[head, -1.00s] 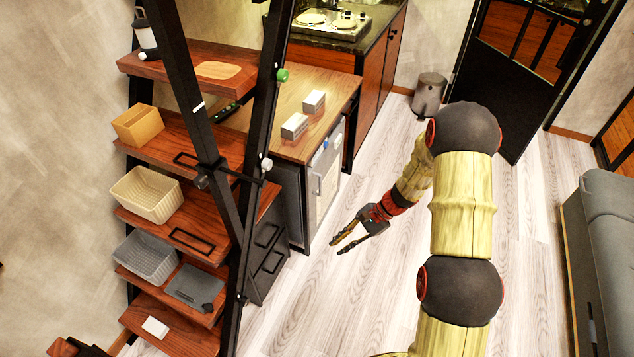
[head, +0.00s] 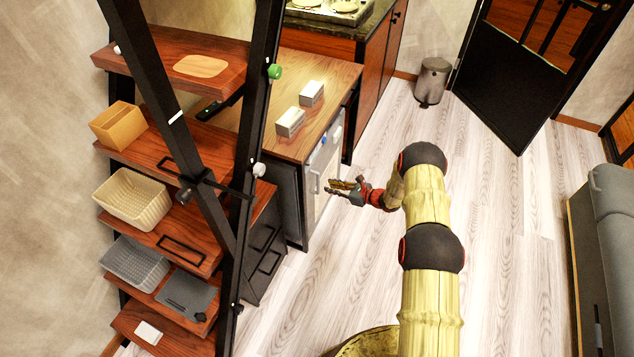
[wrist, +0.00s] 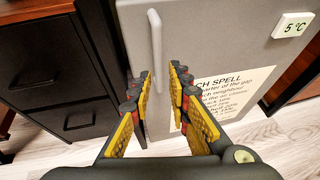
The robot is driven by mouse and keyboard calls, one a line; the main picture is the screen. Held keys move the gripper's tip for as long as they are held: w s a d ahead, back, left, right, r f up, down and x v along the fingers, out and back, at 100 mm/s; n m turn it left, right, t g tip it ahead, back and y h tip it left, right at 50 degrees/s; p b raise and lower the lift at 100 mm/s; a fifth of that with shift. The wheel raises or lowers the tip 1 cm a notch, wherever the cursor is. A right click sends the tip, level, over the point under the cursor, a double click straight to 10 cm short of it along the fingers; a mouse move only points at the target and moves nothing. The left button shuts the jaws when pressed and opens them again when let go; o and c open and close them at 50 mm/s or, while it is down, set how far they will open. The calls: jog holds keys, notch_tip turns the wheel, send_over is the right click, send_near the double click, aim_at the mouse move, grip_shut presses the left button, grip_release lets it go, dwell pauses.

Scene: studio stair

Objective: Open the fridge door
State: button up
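The fridge door (head: 324,160) is a light grey panel under the wooden counter, and it looks shut. In the wrist view the door (wrist: 225,40) fills the upper middle, with its vertical pale handle (wrist: 155,48) near its left edge. My gripper (head: 333,186) is in front of the door, close to the handle (head: 316,183). In the wrist view my gripper (wrist: 160,85) is open, its yellow and black fingers apart. The lower part of the handle shows between the fingertips. I cannot tell whether they touch it.
Dark drawers (wrist: 55,95) stand left of the fridge. A black-framed shelf ladder (head: 185,165) with baskets is at the left. A notice and a 5 °C display (wrist: 293,27) are on the door. Pale floor (head: 500,230) is clear at the right; a grey sofa (head: 610,210) borders it.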

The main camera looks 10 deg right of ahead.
aim_at(318, 192)
jog(key=b+x, duration=0.3)
jog(key=x, duration=0.4)
jog(key=shift+w+a+f, duration=0.1)
jog(key=shift+a, duration=0.2)
jog(key=c, duration=0.3)
grip_shut()
